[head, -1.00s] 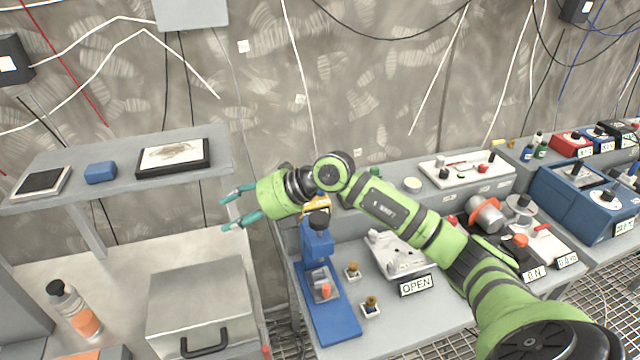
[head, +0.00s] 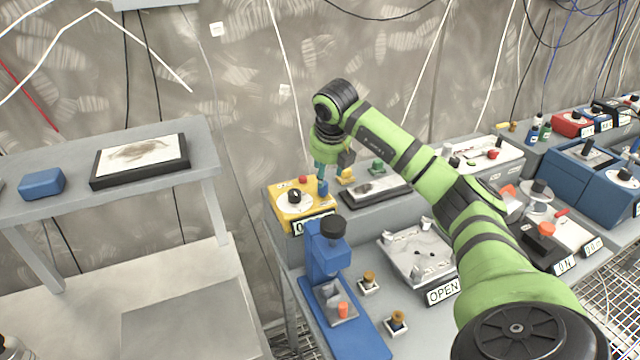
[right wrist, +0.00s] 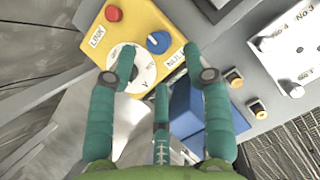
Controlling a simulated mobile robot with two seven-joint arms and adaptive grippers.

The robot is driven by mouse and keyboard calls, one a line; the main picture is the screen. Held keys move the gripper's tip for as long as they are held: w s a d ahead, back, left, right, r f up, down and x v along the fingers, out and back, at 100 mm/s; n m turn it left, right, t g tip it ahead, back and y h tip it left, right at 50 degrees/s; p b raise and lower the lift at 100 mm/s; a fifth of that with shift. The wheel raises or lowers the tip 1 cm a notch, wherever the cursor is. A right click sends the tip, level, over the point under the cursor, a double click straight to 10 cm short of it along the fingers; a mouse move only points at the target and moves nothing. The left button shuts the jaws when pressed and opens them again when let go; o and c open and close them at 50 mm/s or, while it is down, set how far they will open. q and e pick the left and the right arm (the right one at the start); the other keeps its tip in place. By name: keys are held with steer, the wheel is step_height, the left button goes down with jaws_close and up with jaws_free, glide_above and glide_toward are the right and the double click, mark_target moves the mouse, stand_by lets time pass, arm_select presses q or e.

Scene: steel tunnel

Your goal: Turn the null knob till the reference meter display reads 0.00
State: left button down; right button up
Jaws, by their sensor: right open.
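The yellow box (head: 288,212) stands on the bench left of centre, with a dial and black knob (head: 294,196), a red button and a blue knob (head: 322,187). In the right wrist view the blue knob (right wrist: 158,42) sits beside a label reading NULL, partly covered. A display plate (head: 312,223) on the box's front starts with 0; the blue stand hides its other digits. My right gripper (head: 325,168) is above the box, its teal fingers open and empty; in the wrist view the fingertips (right wrist: 160,60) spread either side of the blue knob, apart from it. My left gripper is out of view.
A blue stand (head: 325,262) rises close in front of the yellow box. A dark-framed tray (head: 372,190) lies right of it, under my right arm. A white fixture (head: 415,255) with an OPEN plate and two small brass-topped pieces stand nearer. A shelf (head: 205,165) is to the left.

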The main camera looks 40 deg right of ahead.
steer(key=p+x, duration=0.1)
steer(key=x, duration=0.2)
steer(key=shift+w+a, duration=0.1)
steer(key=shift+a, duration=0.05)
steer(key=x, duration=0.2)
steer(key=shift+w+f, duration=0.15)
steer(key=shift+f, duration=0.2)
jaws_close()
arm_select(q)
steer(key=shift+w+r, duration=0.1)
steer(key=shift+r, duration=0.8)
arm_select(e)
steer(key=shift+r, duration=0.2)
